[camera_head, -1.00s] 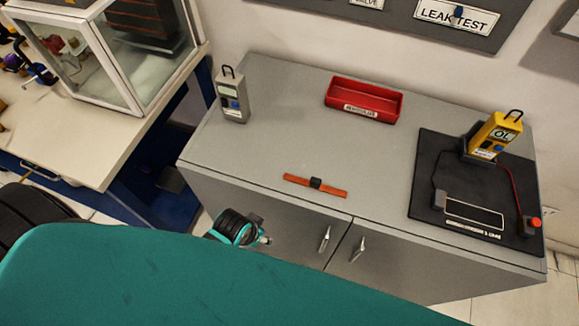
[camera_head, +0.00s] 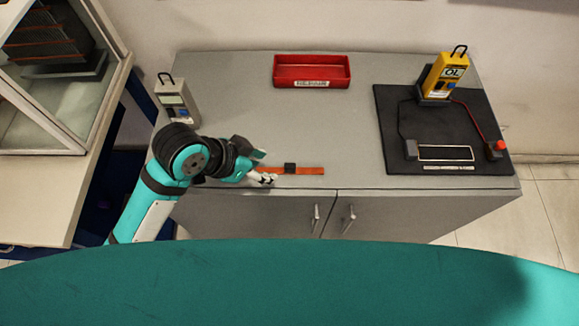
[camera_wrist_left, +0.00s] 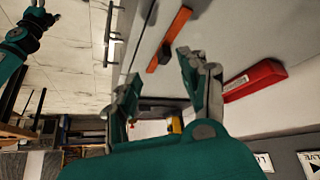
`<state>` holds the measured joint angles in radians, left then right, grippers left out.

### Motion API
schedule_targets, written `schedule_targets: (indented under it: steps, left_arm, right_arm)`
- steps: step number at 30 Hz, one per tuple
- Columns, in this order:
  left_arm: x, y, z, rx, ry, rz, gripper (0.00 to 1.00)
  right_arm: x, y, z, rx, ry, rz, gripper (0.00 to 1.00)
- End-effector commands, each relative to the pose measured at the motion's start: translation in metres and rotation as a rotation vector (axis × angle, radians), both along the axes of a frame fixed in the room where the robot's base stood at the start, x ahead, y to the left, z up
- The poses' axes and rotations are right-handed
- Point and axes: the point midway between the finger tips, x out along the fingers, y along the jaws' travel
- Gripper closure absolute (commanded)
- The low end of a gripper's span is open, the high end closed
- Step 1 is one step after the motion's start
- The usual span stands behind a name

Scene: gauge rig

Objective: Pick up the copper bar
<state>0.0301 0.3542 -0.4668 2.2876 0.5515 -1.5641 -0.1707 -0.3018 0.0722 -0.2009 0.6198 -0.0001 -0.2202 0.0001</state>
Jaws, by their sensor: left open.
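The copper bar (camera_head: 306,171), a thin orange-brown strip with a dark block around its middle, lies flat near the front edge of the grey cabinet top. My left gripper (camera_head: 265,179) is open and empty at the bar's left end, covering part of that end in the head view. In the left wrist view, the copper bar (camera_wrist_left: 180,24) shows beyond the spread fingertips of my left gripper (camera_wrist_left: 160,72), not between them. A teal and black arm, apparently my right one, shows at the upper left of the wrist view; its gripper's jaws are unclear.
A red tray (camera_head: 312,72) stands at the back of the cabinet top (camera_head: 240,110). A grey meter (camera_head: 177,98) stands at the left. A yellow meter (camera_head: 444,75) and leads are on a black mat (camera_head: 395,105) at the right. The top between bar and tray is clear.

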Motion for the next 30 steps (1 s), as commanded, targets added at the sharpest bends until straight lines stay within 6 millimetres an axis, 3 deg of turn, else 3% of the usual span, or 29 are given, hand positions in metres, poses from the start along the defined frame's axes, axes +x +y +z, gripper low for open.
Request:
schedule_targets:
  steps: [6, 12, 17, 23, 30]
  left_arm:
    - [0.024, -0.017, 0.039, 0.078, -0.048, -0.376, 0.56]
    - [0.033, 0.000, 0.066, 0.164, -0.015, -0.587, 0.56]
    - [0.036, 0.010, 0.076, 0.189, 0.010, -0.643, 0.56]
    - [0.035, 0.002, 0.057, 0.188, 0.019, -0.653, 0.56]
    - [0.035, -0.019, 0.008, 0.188, 0.019, -0.652, 0.56]
  right_arm:
    - [0.000, -0.006, 0.000, -0.007, -0.001, 0.002, 0.00]
    - [0.002, -0.006, -0.001, -0.007, -0.003, 0.002, 0.00]
    - [0.003, -0.006, 0.000, -0.008, -0.004, 0.002, 0.00]
    - [0.003, -0.006, 0.002, -0.008, -0.004, 0.002, 0.00]
    - [0.003, -0.006, 0.008, -0.008, -0.004, 0.001, 0.00]
